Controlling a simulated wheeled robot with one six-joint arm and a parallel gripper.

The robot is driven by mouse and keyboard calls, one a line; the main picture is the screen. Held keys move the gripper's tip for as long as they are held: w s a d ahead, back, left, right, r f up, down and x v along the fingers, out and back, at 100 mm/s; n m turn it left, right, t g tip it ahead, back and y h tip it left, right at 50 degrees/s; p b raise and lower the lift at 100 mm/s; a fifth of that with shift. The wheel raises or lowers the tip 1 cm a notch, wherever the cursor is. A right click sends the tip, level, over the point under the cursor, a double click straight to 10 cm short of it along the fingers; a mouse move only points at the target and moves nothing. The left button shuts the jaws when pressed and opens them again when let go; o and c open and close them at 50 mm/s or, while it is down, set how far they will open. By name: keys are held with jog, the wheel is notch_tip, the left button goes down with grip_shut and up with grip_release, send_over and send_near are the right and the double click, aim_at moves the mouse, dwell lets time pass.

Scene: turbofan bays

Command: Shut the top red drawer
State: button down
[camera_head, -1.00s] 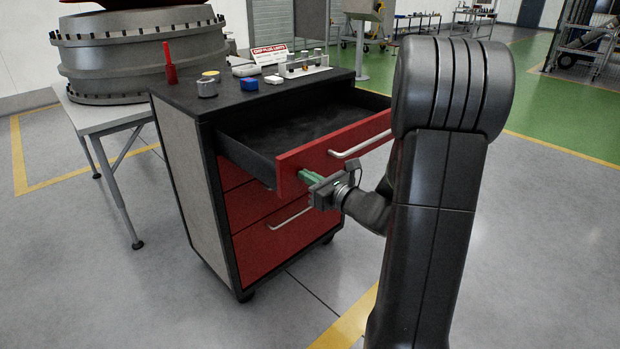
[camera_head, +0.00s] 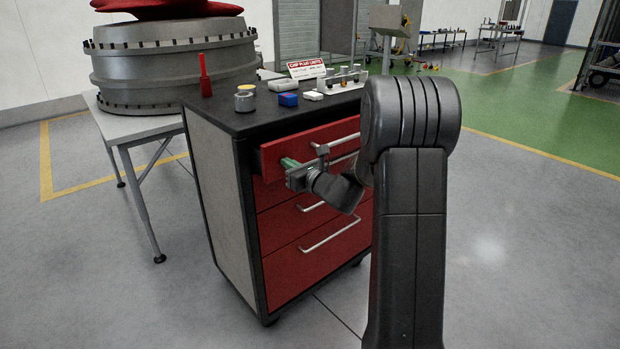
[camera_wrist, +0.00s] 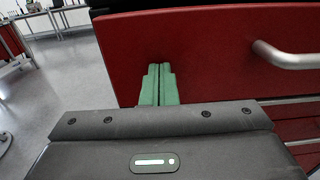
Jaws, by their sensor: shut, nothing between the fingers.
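The top red drawer (camera_head: 308,143) sticks out only slightly from the dark cabinet (camera_head: 246,215) in the head view. Its red front fills much of the wrist view (camera_wrist: 215,60), with its silver handle (camera_wrist: 285,57) at the right. My gripper (camera_head: 288,163) is shut and empty, its green fingers (camera_wrist: 158,84) together. The fingertips are at the left part of the drawer front, left of the handle, and look to be against it. My wrist and arm hide part of the drawer front and handle in the head view.
Two lower red drawers (camera_head: 320,257) look closed. On the cabinet top stand a red tool (camera_head: 205,80), a blue item (camera_head: 288,100), jars and a sign (camera_head: 306,68). A table (camera_head: 150,128) with a large grey ring (camera_head: 170,65) stands left. The floor in front is clear.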

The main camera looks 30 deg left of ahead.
jog(key=x, duration=0.7)
jog(key=shift+w+a, duration=0.1)
jog(key=shift+a, duration=0.25)
jog(key=shift+w+a+r, duration=0.1)
jog(key=shift+a+r, duration=0.05)
jog(key=shift+r, duration=0.05)
jog(key=shift+r, duration=0.1)
